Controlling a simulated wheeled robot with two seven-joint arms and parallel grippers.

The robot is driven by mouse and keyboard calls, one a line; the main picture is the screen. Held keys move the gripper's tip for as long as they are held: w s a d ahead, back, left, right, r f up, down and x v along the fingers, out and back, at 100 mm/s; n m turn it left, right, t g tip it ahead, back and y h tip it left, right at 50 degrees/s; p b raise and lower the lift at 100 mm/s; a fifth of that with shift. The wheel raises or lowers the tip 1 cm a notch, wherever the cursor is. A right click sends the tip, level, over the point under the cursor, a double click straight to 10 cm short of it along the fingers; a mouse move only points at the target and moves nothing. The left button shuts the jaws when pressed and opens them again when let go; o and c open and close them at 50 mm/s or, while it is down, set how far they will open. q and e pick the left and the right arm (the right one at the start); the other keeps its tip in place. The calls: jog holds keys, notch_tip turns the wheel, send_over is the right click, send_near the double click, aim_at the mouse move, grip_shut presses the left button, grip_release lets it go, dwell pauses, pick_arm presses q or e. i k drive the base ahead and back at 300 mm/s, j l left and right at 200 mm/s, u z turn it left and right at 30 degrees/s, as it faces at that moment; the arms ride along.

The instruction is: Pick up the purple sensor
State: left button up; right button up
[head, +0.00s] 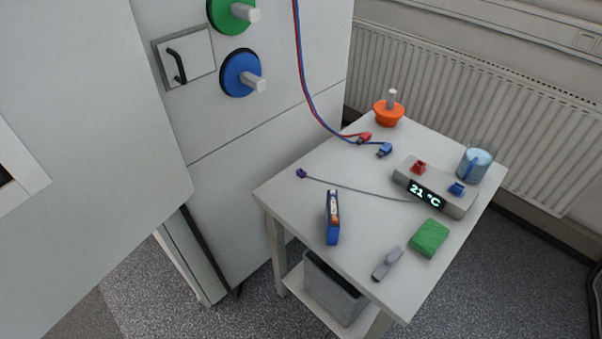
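The purple sensor (301,174) is a small purple tip lying on the white table (290,195), near its left edge. A thin grey cable (355,188) runs from it to the right, to the grey display box (435,188) reading 21 °C. The surface around the sensor is clear. Neither of my grippers shows in the head view.
A blue battery-like item (333,218), grey clip-like piece (387,263), green block (429,238), blue cup (474,165) and orange item (389,112) stand on the table. Red (364,137) and blue connectors (384,150) lie behind the sensor. A cabinet (260,150) borders the table's left.

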aim_at(301, 173)
jog(key=u, duration=0.95)
jog(key=k+l+u, duration=0.2)
jog(key=l+u, duration=0.2)
jog(key=k+l+u, duration=0.2)
jog(key=u, duration=0.15)
jog(key=k+l+u, duration=0.15)
jog(key=k+u, duration=0.25)
jog(key=k+l, duration=0.15)
jog(key=k, duration=0.1)
